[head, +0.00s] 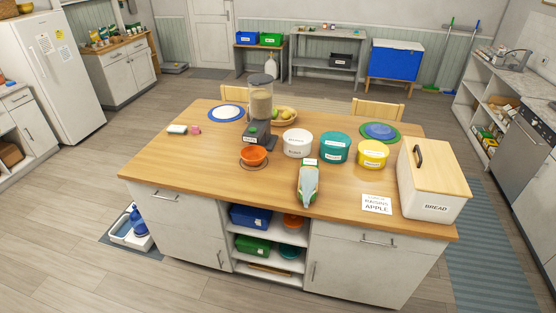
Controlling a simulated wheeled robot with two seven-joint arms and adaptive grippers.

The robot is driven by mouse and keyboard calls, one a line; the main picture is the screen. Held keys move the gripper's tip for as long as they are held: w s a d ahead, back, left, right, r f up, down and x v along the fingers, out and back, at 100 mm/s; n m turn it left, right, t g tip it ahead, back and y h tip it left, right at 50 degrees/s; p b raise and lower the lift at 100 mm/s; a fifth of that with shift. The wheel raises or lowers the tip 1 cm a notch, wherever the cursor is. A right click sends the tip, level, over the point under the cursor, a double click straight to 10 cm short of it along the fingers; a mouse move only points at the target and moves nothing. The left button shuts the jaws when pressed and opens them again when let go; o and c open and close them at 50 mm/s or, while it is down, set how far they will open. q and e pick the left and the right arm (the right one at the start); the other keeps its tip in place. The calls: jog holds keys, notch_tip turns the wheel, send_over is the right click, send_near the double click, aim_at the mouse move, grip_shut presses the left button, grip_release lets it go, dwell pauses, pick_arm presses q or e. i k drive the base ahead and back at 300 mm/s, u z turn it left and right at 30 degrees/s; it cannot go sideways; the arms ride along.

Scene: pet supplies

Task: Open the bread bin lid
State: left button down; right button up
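The bread bin (431,203) is a white box with the label BREAD on its front. It stands at the right end of the wooden island top. Its light wooden lid (444,170) lies flat over the box and looks closed. A dark handle (418,155) stands on the lid's left part. Neither of my grippers shows in the head view.
On the island top (200,170) stand a feeder (261,108), an orange bowl (253,155), white (297,143), teal (335,147) and yellow (372,154) tubs, a grey-green item (308,185) and a card (376,204) just left of the bin. Floor in front is clear.

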aim_at(434, 167)
jog(key=i, duration=1.2)
jog(key=z, duration=1.8)
jog(key=k, duration=0.5)
jog(key=z, duration=1.35)
jog(key=i, duration=1)
jog(key=u, duration=1.05)
